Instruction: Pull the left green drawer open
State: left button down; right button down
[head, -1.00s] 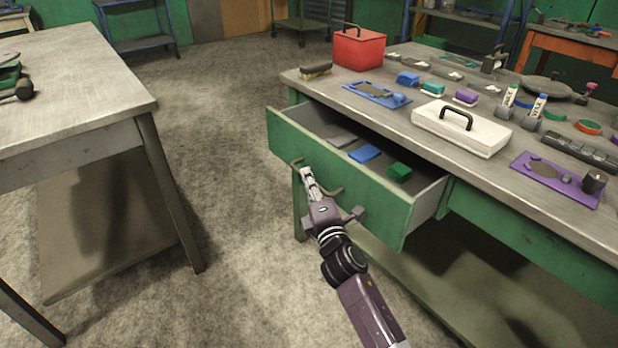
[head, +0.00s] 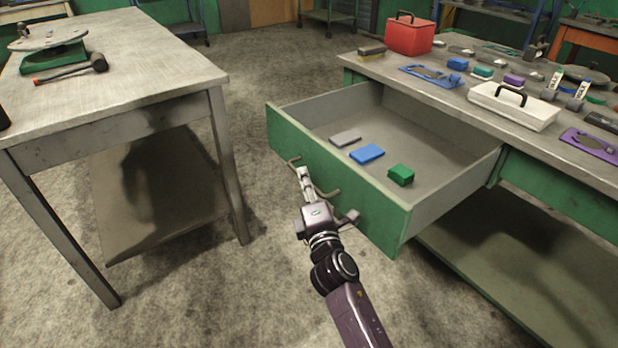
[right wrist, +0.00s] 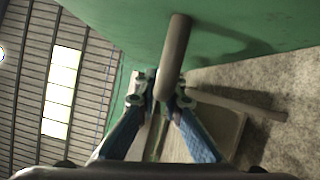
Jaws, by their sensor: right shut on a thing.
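The left green drawer (head: 345,190) stands far out from the workbench, with its grey inside showing. A grey flat piece (head: 345,138), a blue block (head: 367,154) and a green block (head: 401,175) lie in it. My right gripper (head: 303,172) is at the drawer's front, shut on the bar handle (head: 327,192). In the right wrist view the blue-padded fingers (right wrist: 163,100) close around the handle bar (right wrist: 174,50), in front of the green drawer face. My left gripper is not in view.
The workbench top (head: 440,105) carries a red box (head: 409,36), a white case (head: 513,107) and a blue plate (head: 430,76). Another table (head: 150,75) stands at left, with a hammer (head: 75,69) on it. Bare floor (head: 245,75) lies between them.

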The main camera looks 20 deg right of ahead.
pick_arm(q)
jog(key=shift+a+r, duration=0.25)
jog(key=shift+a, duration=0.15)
pick_arm(e)
jog(key=shift+s+a+f, duration=0.1)
jog(key=shift+s+a, duration=0.15)
jog(key=shift+a, duration=0.35)
jog(key=c, duration=2)
grip_release()
jog(key=shift+c, duration=0.2)
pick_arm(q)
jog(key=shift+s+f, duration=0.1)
pick_arm(e)
jog(key=s, duration=1.2)
jog(key=shift+a+f, duration=0.2)
jog(key=shift+f, duration=0.2)
